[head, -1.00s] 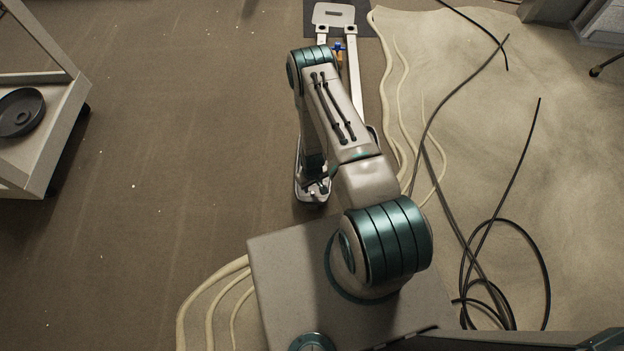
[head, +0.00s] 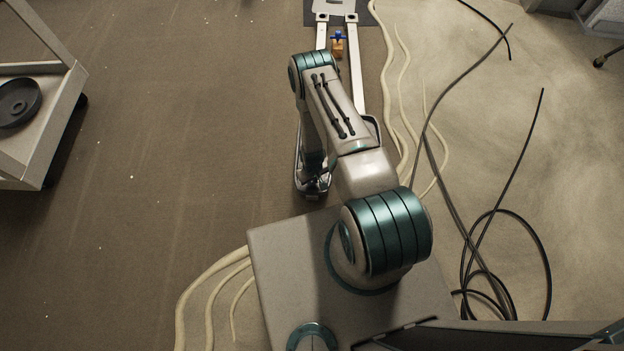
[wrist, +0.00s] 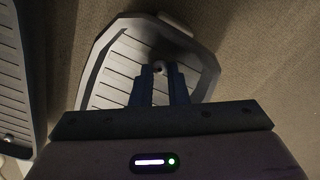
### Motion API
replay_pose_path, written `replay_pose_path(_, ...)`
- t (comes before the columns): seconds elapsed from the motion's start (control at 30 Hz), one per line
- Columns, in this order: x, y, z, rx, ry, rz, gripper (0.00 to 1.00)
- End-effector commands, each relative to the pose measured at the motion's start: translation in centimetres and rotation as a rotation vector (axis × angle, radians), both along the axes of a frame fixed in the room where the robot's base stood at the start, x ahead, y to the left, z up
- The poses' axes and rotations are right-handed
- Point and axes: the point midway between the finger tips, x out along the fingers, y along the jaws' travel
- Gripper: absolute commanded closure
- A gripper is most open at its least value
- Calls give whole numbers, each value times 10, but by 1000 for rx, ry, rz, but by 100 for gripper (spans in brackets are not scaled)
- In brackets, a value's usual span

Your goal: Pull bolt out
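In the wrist view the two dark fingers of my gripper (wrist: 160,82) reach over a grey ribbed foot pedal (wrist: 113,83). They stand a small gap apart. A small round grey piece, perhaps the bolt head (wrist: 160,67), shows between the fingertips. I cannot tell whether the fingers touch it, and the rest of it is hidden. In the head view my gripper is low beside the machine's left rail and mostly hidden by my arm; the pedal (head: 299,178) shows only in part there.
Another ribbed pedal (wrist: 17,75) lies at left in the wrist view. Two pale rails (head: 355,70) run to the back, with an orange and blue part (head: 338,44) between them. Black cables (head: 520,235) lie at right. A cart (head: 55,130) stands left. Floor between is clear.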

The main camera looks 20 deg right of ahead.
Motion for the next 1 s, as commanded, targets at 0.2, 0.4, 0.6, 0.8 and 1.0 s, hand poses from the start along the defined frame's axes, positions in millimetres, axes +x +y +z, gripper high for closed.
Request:
replay_pose_path(0.2,0,0,2,0,0,0,100)
replay_pose_path(0.4,0,0,9,0,0,1,100)
replay_pose_path(0.6,0,1,15,1,0,1,100)
replay_pose_path(0.8,0,1,20,1,0,1,100)
replay_pose_path(1.0,0,0,26,1,0,1,100)
